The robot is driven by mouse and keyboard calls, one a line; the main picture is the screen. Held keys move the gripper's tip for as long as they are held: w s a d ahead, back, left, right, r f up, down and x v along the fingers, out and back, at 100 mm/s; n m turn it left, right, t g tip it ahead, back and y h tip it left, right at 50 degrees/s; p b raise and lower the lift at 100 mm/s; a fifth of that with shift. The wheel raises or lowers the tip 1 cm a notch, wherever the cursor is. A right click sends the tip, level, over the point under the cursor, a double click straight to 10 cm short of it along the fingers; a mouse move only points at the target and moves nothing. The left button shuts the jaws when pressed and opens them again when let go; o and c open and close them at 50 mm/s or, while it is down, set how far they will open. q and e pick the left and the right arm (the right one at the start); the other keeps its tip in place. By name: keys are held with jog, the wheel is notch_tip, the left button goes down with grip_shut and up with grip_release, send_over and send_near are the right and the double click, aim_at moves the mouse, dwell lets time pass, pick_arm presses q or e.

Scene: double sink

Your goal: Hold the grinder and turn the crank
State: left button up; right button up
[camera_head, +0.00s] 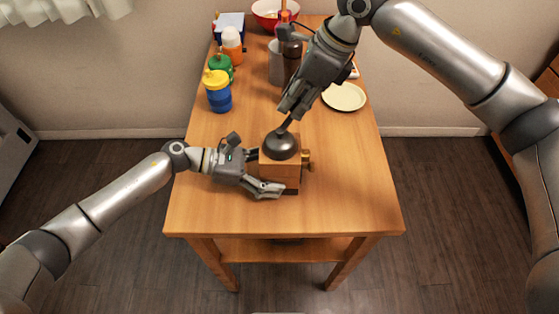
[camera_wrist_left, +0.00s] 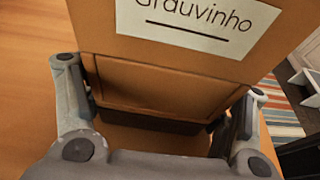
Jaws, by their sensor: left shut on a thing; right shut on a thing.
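The grinder (camera_head: 280,170) is a wooden box with a dark domed top (camera_head: 281,145) and a brass drawer knob on its right side. It stands upright on the front half of the table. My left gripper (camera_head: 266,172) is shut around the grinder's box from the left.
A wooden table (camera_head: 215,140) carries everything. Blue-yellow (camera_head: 217,92), green (camera_head: 221,67) and orange-white (camera_head: 232,42) bottles stand at the back left. A cream plate (camera_head: 344,97) lies at the right, and a red bowl (camera_head: 268,14) is at the far end. The front edge is clear.

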jog(key=o, duration=0.9)
jog(key=shift+s+d, duration=0.1)
jog(key=shift+s, duration=0.05)
jog(key=shift+o, duration=0.8)
jog(key=v, duration=1.2)
pick_arm(q)
jog(key=o, duration=1.1)
jog(key=shift+a, duration=0.1)
